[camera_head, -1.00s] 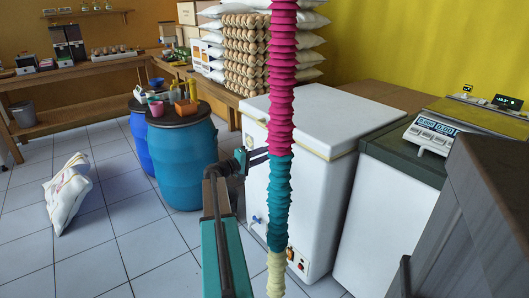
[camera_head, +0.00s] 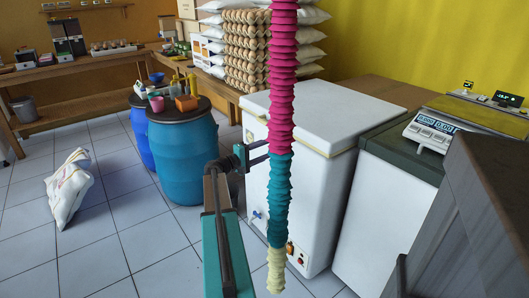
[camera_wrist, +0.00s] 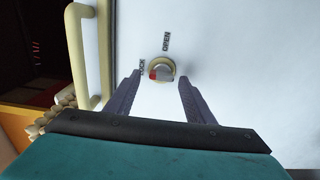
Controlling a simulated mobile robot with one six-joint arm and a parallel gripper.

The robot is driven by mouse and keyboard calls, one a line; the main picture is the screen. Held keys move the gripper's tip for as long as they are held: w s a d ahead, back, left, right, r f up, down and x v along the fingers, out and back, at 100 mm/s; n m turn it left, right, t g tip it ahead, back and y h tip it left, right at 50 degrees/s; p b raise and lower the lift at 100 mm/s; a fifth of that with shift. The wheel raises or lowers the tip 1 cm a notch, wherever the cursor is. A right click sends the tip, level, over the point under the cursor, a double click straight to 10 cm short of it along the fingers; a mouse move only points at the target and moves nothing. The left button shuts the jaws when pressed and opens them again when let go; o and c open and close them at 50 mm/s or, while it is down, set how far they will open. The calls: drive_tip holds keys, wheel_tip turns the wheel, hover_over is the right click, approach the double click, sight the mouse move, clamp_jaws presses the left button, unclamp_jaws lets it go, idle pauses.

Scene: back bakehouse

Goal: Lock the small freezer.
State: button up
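The small freezer is a white chest (camera_head: 310,180) with a lid, just right of centre in the head view. Its white front fills much of the wrist view (camera_wrist: 225,60). There a round knob (camera_wrist: 162,70), part red and part grey with a pale ring, sits between a LOCK label (camera_wrist: 142,65) and an OPEN label (camera_wrist: 167,41). I cannot tell which label the knob points at. My gripper (camera_wrist: 158,82) is open and empty, its fingertips apart on either side of the knob's lower part. In the head view my gripper (camera_head: 268,149) faces the freezer's front; the knob is hidden there.
A second white chest (camera_head: 385,220) with a scale (camera_head: 432,132) stands at right. Blue barrels (camera_head: 183,160) stand left, a white sack (camera_head: 68,188) on the floor. Tiled floor between is clear.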

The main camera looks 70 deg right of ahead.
drive_tip(key=shift+a, duration=0.1)
drive_tip(key=p+v, duration=0.1)
drive_tip(key=v, duration=1.2)
drive_tip(key=shift+a, duration=0.3)
drive_tip(key=shift+w, duration=0.2)
